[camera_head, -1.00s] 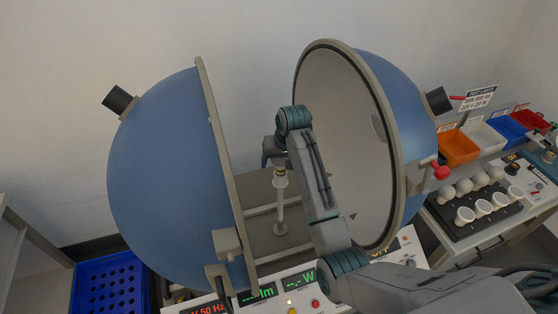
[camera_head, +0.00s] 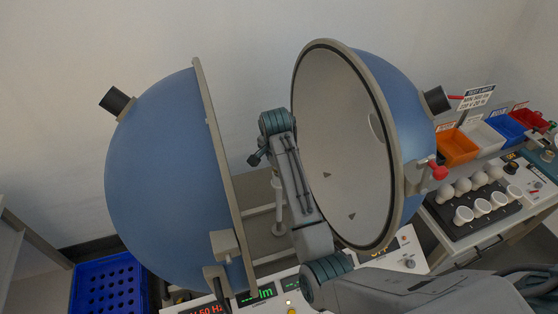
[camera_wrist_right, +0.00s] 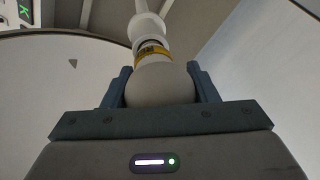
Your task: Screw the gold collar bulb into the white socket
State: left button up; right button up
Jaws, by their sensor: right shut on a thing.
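My right gripper (camera_wrist_right: 160,72) is shut on a round white bulb (camera_wrist_right: 160,88), with one blue finger on each side of the globe. The bulb's gold collar (camera_wrist_right: 153,52) shows just beyond the globe. The white socket (camera_wrist_right: 147,28) is in line with the collar, on top of a post; I cannot tell how deep the bulb sits in it. In the head view the post (camera_head: 280,200) stands between the two sphere halves, and my right arm hides the bulb and socket. Only a dark part of my right gripper (camera_head: 256,159) shows there. My left gripper is not in view.
Two blue hemispheres (camera_head: 165,170) stand open on either side of the post, the right one (camera_head: 412,140) close to my arm. A tray (camera_head: 450,222) with several white bulbs and coloured bins (camera_head: 458,147) are at right. A blue crate (camera_head: 110,288) is lower left.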

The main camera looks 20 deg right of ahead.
jog(key=m, duration=0.3)
jog(key=m+g+h, duration=0.1)
jog(key=m, duration=0.2)
jog(key=shift+s+f+m, duration=0.15)
jog(key=shift+m, duration=0.25)
jog(key=m+g, duration=0.1)
jog(key=m, duration=0.2)
jog(key=m+g, duration=0.1)
jog(key=m, duration=0.2)
jog(key=shift+s+h, duration=0.15)
jog(key=shift+h, duration=0.25)
jog(key=o, duration=0.9)
jog(key=shift+c, duration=0.2)
